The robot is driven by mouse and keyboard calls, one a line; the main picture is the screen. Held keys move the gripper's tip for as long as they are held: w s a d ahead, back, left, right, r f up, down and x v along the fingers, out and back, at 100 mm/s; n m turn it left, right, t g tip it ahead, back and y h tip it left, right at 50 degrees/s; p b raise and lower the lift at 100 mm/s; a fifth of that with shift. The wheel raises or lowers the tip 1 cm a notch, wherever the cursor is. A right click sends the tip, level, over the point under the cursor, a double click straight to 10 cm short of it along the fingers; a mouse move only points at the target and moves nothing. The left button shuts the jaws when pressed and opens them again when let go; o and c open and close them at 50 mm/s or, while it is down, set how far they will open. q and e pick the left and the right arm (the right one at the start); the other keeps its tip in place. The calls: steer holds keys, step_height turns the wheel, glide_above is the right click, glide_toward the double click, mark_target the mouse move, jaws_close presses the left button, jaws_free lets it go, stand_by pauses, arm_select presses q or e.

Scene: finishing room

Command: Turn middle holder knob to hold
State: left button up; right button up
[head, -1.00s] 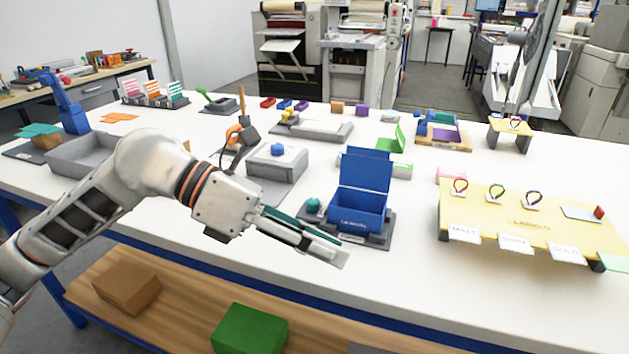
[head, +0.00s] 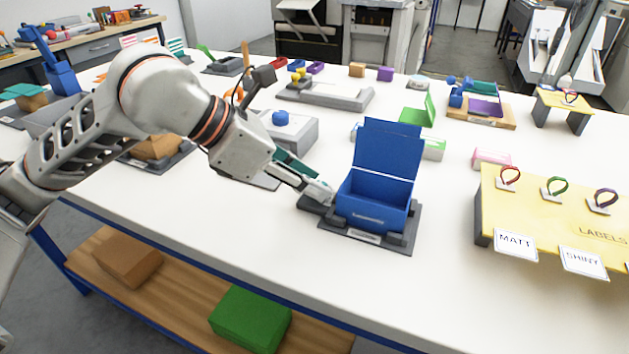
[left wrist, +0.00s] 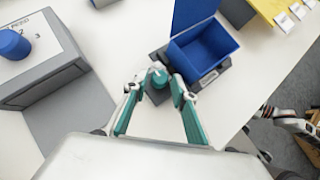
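A blue open-lidded box (head: 375,200) sits in a dark grey holder (head: 345,238) near the table's front edge. The teal knob (left wrist: 160,79) stands on the holder's left side in the left wrist view. My left gripper (head: 318,190) is at that side of the box and hides the knob in the head view. In the left wrist view its teal-backed fingers (left wrist: 156,92) are apart, on either side of the knob. I cannot tell whether they touch it. A grey and black part at the right edge of that view looks like my right gripper (left wrist: 288,122); its fingers are unclear.
A grey block with a blue knob (head: 288,133) stands behind my left gripper. A yellow label stand (head: 560,215) with coloured loops is at the right. A green box (head: 430,110) and a pink box (head: 492,158) lie behind the blue box. White tabletop in front is clear.

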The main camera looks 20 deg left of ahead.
arm_select(q)
steer(key=shift+w+d+f, duration=0.2)
steer(key=shift+f, duration=0.1)
steer(key=shift+w, duration=0.1)
jaws_close()
arm_select(e)
steer(key=shift+w+r, duration=0.25)
steer(key=shift+w, duration=0.2)
